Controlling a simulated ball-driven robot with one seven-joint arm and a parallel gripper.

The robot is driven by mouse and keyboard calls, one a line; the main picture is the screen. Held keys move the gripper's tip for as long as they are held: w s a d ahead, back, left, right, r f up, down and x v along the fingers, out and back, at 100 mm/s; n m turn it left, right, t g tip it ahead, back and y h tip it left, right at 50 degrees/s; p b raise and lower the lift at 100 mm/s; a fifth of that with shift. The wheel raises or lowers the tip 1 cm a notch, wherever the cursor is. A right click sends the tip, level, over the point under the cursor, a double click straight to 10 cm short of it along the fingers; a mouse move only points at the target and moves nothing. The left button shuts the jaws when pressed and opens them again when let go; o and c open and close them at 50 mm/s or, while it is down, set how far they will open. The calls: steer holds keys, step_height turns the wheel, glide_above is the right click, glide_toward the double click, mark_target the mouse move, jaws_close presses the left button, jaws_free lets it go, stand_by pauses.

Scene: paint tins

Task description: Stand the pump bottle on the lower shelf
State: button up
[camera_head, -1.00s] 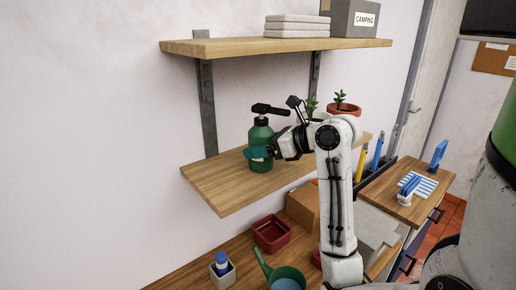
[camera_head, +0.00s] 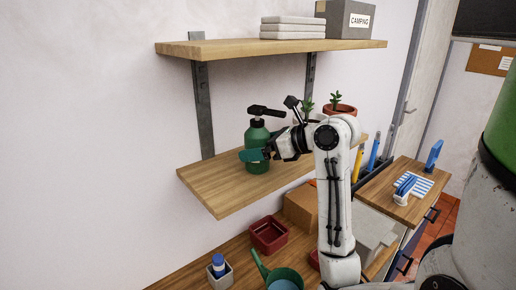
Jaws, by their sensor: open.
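The green pump bottle (camera_head: 257,134) with a black pump head stands upright on the lower shelf (camera_head: 213,190), left of the shelf's middle. Its base appears to rest on the wood. My gripper (camera_head: 257,155) reaches in from the right at the bottle's lower half. Its teal fingers are open, with one showing across the front of the bottle. The other finger is mostly hidden, so I cannot tell whether either touches the bottle.
Potted plants (camera_head: 339,107) stand farther right on the lower shelf, behind my arm. The upper shelf (camera_head: 220,49) overhangs, with folded cloths (camera_head: 292,27) and a camping box (camera_head: 347,19). The shelf's left end is clear.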

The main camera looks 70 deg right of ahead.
steer(key=v, duration=1.1)
steer(key=shift+s, duration=0.25)
